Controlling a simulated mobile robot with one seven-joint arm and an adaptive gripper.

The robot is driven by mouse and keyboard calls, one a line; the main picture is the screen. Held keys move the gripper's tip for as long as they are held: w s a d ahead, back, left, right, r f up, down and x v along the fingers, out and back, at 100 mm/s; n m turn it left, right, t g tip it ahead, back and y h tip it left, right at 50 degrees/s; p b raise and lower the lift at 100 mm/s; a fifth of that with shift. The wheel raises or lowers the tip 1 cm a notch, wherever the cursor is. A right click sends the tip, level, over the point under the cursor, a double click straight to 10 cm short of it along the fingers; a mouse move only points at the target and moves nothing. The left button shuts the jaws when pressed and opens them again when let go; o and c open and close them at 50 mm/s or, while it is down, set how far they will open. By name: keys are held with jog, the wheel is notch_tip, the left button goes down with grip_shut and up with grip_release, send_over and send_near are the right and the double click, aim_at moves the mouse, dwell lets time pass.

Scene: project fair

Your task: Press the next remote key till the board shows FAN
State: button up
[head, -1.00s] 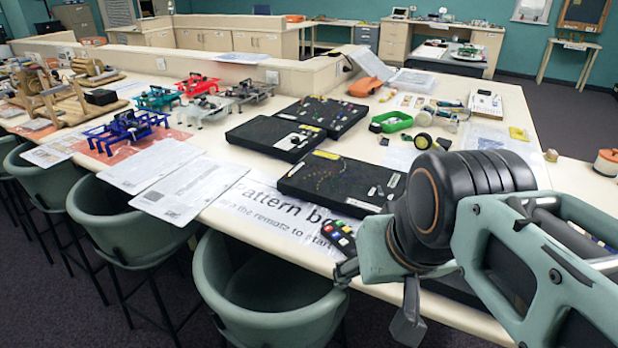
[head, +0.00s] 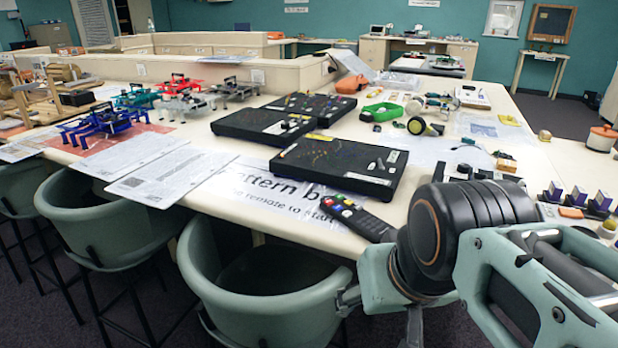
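The black remote (head: 372,227) with several coloured keys lies on the "Pattern b..." sheet (head: 262,203) near the table's front edge. My arm partly covers its right end.
Two more black boards (head: 262,126) lie behind. A printed paper (head: 172,180) lies left of the sheet. Green chairs (head: 255,290) stand along the front edge.

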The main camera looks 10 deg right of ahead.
dwell(0.8)
notch_tip(320, 180, up, 29)
jog(key=p, duration=2.9)
jog(key=shift+f, duration=0.15)
jog(key=shift+o, duration=0.6)
